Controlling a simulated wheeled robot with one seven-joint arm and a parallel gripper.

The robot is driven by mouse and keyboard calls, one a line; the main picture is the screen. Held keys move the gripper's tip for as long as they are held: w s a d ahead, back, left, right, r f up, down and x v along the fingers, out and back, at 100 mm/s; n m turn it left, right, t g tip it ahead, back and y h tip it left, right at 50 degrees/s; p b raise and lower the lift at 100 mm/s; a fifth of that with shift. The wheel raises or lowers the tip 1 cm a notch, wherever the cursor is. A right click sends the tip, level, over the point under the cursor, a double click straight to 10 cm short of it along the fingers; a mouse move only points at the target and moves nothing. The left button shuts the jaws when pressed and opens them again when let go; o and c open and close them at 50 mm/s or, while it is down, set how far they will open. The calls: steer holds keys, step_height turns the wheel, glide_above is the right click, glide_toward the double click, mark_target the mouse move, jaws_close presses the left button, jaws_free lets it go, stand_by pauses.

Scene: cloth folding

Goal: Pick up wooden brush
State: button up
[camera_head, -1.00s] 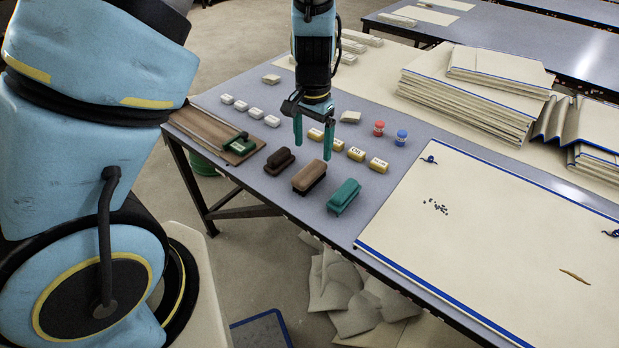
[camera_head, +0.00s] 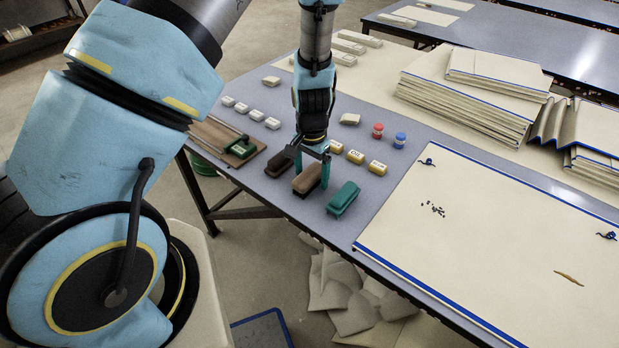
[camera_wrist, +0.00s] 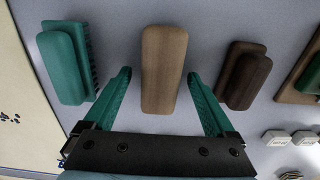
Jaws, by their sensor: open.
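The wooden brush (camera_head: 307,180) is light brown and lies on the table between a dark brown brush and a green brush. In the wrist view the wooden brush (camera_wrist: 163,68) stands lengthwise in the middle, between and ahead of the two green fingertips. My gripper (camera_head: 312,163) is open and low over the brush, with one finger to each side. It also shows in the wrist view (camera_wrist: 160,78), with clear gaps between the fingers and the brush. In the head view the fingers hide part of the brush.
The green brush (camera_head: 343,199) and the dark brown brush (camera_head: 279,163) lie close on either side. Small yellow-labelled blocks (camera_head: 356,156) and red and blue spools (camera_head: 378,130) are behind. A large cloth panel (camera_head: 500,230) covers the table's right side.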

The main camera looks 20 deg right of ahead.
jaws_close()
stand_by(0.6)
